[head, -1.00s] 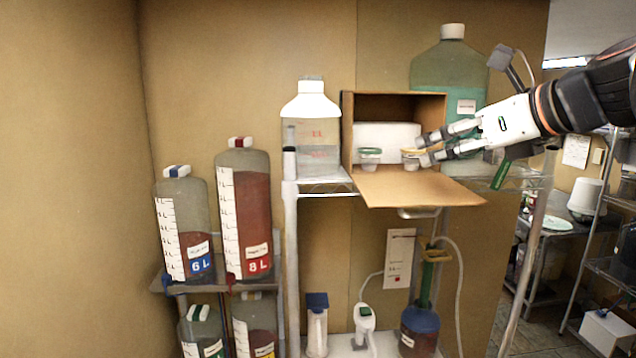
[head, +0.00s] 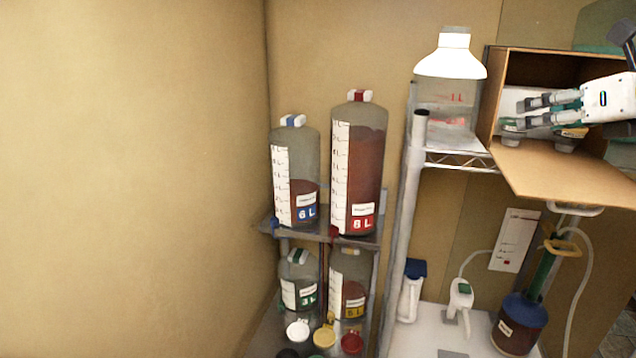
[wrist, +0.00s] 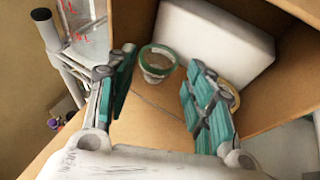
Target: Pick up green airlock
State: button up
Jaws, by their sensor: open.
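The green airlock, a small clear cup with a green rim (wrist: 157,62), stands on the cardboard box's floor in the wrist view, between and just beyond my fingertips. In the head view, part of it (head: 510,138) shows low beside my fingers, which partly cover it. My gripper (wrist: 160,70) is open, with one teal-padded finger on each side of the cup's line. It also shows in the head view (head: 528,111), reaching into the box from the right. I see no clear contact between the fingers and the cup.
A yellow-rimmed cup (wrist: 229,94) stands close behind my right finger. The open cardboard box (head: 560,172) holds a white block (wrist: 215,40) at the back. A white-topped bottle (head: 450,90) stands left of the box. Tall bottles (head: 356,170) stand on the lower left rack.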

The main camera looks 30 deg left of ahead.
aim_at(520, 138)
jog(key=p+x, duration=0.1)
jog(key=x, duration=0.4)
jog(key=shift+w+p, duration=0.15)
jog(key=shift+p, duration=0.2)
jog(key=shift+c, duration=0.6)
jog(key=shift+f, duration=0.1)
jog(key=c, duration=0.5)
jog(key=shift+c, duration=0.3)
